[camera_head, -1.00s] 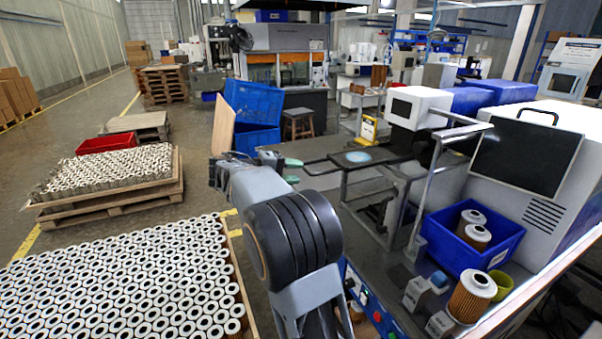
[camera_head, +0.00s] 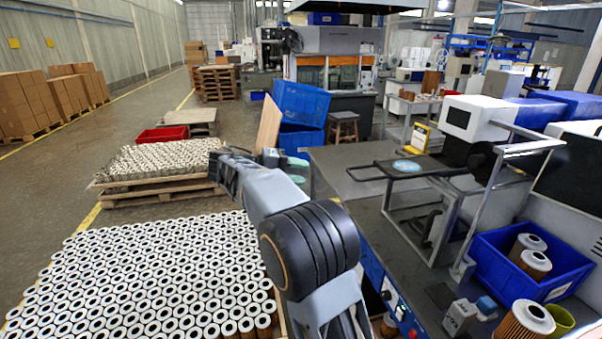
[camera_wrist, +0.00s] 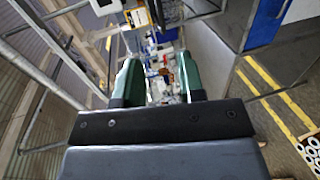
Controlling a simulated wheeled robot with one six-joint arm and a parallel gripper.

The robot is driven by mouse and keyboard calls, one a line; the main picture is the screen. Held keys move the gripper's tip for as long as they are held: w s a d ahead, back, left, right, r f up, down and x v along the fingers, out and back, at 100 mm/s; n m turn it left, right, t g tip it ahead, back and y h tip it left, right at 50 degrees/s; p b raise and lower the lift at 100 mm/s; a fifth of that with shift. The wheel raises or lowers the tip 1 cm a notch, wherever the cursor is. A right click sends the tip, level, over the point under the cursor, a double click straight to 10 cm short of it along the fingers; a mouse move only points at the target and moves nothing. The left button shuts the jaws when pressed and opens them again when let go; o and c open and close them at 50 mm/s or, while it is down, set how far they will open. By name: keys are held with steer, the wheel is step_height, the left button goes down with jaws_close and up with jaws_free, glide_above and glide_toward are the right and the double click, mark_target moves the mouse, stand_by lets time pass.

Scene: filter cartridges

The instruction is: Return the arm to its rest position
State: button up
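My gripper (camera_wrist: 159,72) shows in the wrist view with two green fingers apart and nothing held between them. In the head view my arm is raised and bent in the lower middle. The gripper's green fingertips (camera_head: 285,169) show just beyond my arm, near the left end of the grey workbench (camera_head: 338,164). The rest of the gripper is partly hidden by the arm there. No filter cartridge is in the gripper.
A pallet of filter cartridges (camera_head: 150,285) lies left of my arm. A blue bin (camera_head: 483,272) with cartridges stands on the bench at right, beside a loose cartridge (camera_head: 526,320). A metal frame (camera_head: 495,185) rises from the bench. Open floor (camera_head: 60,175) lies at far left.

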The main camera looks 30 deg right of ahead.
stand_by(0.3)
steer(key=s+a+f+n+t+y+p, duration=0.1)
steer(key=s+a+f+n+t+y, duration=0.2)
steer(key=f, duration=0.4)
steer(key=s+a+f+n+y, duration=0.1)
steer(key=a+f+n+y, duration=0.1)
steer(key=f+y, duration=0.3)
steer(key=s+a+m+t+y+p, duration=0.2)
steer(key=s+a+t+y+p, duration=0.2)
steer(key=s, duration=1.1)
steer(key=a+y, duration=0.3)
steer(key=a, duration=0.1)
steer(key=shift+s+a+r+t+p, duration=0.15)
steer(key=shift+s+a+t+p, duration=0.15)
steer(key=shift+s+a+p, duration=0.1)
steer(key=shift+d, duration=0.1)
